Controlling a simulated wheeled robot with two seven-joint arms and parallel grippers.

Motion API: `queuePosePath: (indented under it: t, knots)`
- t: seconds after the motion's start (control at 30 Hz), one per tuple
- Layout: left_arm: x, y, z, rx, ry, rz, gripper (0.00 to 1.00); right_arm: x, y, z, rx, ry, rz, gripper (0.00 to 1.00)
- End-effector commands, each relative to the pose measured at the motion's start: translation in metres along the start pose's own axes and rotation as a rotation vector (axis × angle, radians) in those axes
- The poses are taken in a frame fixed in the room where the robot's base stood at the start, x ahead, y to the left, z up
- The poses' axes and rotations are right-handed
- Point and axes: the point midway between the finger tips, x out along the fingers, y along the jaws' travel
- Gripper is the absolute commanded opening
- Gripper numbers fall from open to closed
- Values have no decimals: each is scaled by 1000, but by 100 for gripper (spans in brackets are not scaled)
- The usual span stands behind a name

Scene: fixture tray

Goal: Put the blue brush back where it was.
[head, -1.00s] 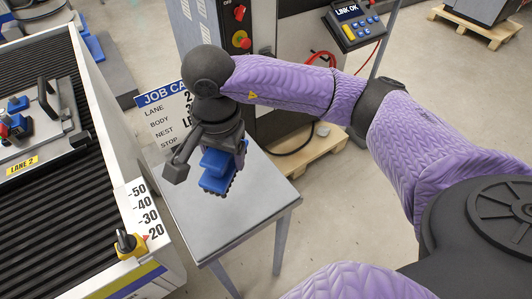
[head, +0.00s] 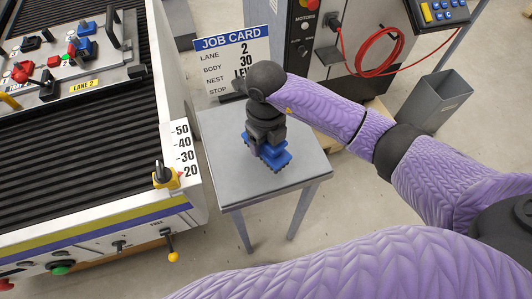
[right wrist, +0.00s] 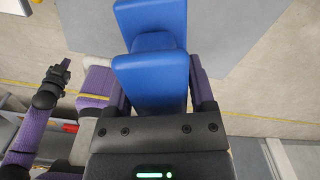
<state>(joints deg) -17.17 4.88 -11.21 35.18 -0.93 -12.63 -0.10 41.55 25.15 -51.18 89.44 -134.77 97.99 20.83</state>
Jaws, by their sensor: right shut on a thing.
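The blue brush (head: 268,155) is held in my right gripper (head: 265,136), blue side showing and dark bristles at its lower edge. It is over the grey side table (head: 230,185); I cannot tell whether it touches the top. In the right wrist view the blue brush (right wrist: 150,75) fills the space between the fingers of my right gripper (right wrist: 158,100). My left gripper (right wrist: 58,74) shows small and dark at the left of that view, its jaws too unclear to read.
A job card (head: 234,50) stands at the table's back edge. The fixture tray (head: 110,72), marked lane 2, lies on the ribbed bed (head: 70,130) at left. A control cabinet (head: 300,60) and grey bin (head: 437,102) stand behind.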

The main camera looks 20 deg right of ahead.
Motion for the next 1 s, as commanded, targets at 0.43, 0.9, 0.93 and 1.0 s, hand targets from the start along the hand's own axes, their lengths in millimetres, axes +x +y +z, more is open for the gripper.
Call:
queuePosePath:
  t: [0.43, 0.9, 0.93, 1.0]
  knots:
    - [11, -5, 2, 5, -2, -7, 0, 43, 0, 0, -4, -3, 0, 23]
    - [13, -6, 2, 6, -2, -8, 0, 46, 0, 0, -4, -2, 0, 100]
    - [13, -5, 2, 5, -2, -7, 0, 46, 0, 0, -4, -2, 0, 100]
    - [9, -5, 1, 5, 0, -6, 0, 40, 0, 1, -4, -4, 0, 100]
